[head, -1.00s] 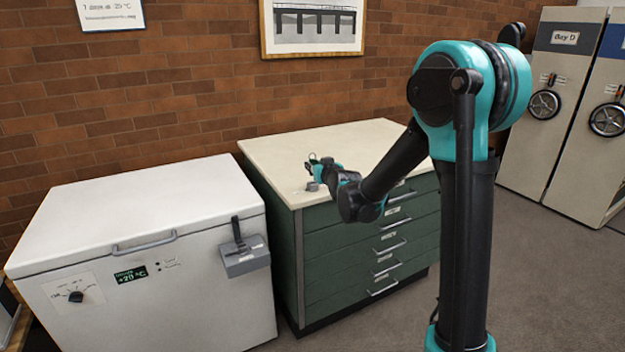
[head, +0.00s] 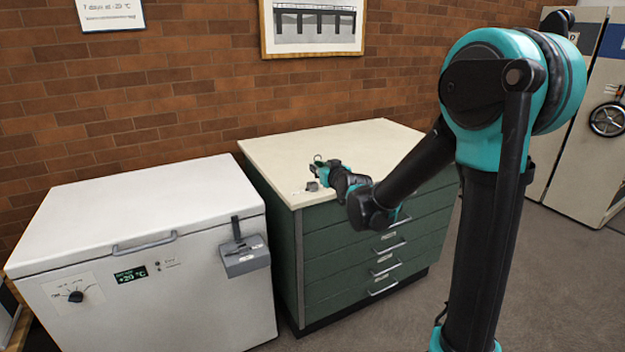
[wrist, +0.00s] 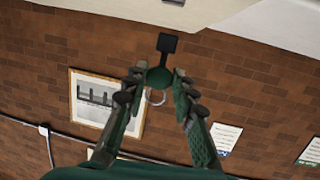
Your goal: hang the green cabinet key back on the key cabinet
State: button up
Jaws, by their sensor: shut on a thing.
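My gripper (head: 316,168) is above the top of the green drawer cabinet, near its front left corner. In the wrist view my gripper (wrist: 157,88) is shut on the green key (wrist: 158,77). The key shows a round green part between the fingertips, a dark stem ending in a dark square piece, and a pale ring below. In the head view the key is too small to make out clearly. I cannot pick out the key cabinet in either view.
The green drawer cabinet (head: 385,146) has a cream top, mostly clear, with a small grey object (head: 312,186) near its front left edge. A white chest freezer (head: 140,205) stands to its left, with a grey latch box (head: 243,258). A framed picture (head: 313,27) hangs on the brick wall.

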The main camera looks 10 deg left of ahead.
jog(key=shift+r+v, duration=0.1)
jog(key=shift+v, duration=1.35)
jog(key=shift+r+v, duration=0.15)
jog(key=shift+v, duration=1.35)
jog(key=shift+w, duration=0.1)
